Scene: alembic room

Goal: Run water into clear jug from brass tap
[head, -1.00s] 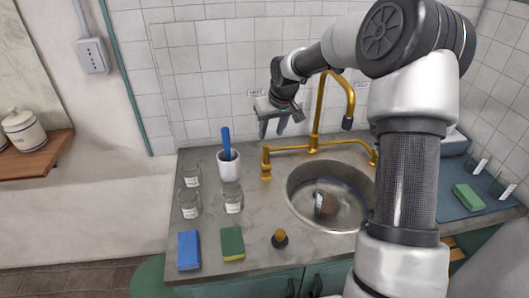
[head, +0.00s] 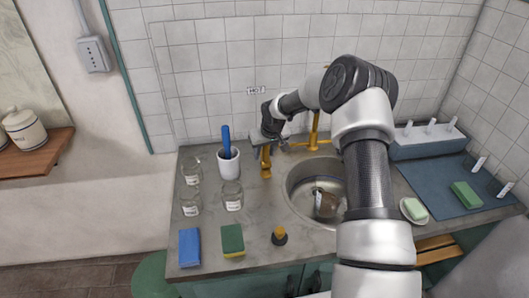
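The brass tap (head: 313,138) stands behind the sink, its upper part mostly hidden by my arm. Its left handle (head: 266,163) rises from the counter. My gripper (head: 265,146) is at the top of that left handle. The fingers are too small and overlapped to tell whether they are open or shut on it. A vessel with a white label and a brown look (head: 327,203) sits in the round sink (head: 297,190); I cannot tell whether it is the clear jug. No water stream shows.
Several labelled glass jars (head: 232,196) and a white cup with a blue-handled tool (head: 229,165) stand left of the sink. A blue sponge (head: 189,247), a green sponge (head: 233,240) and a plug (head: 279,237) lie in front. A blue mat (head: 437,190) is at right.

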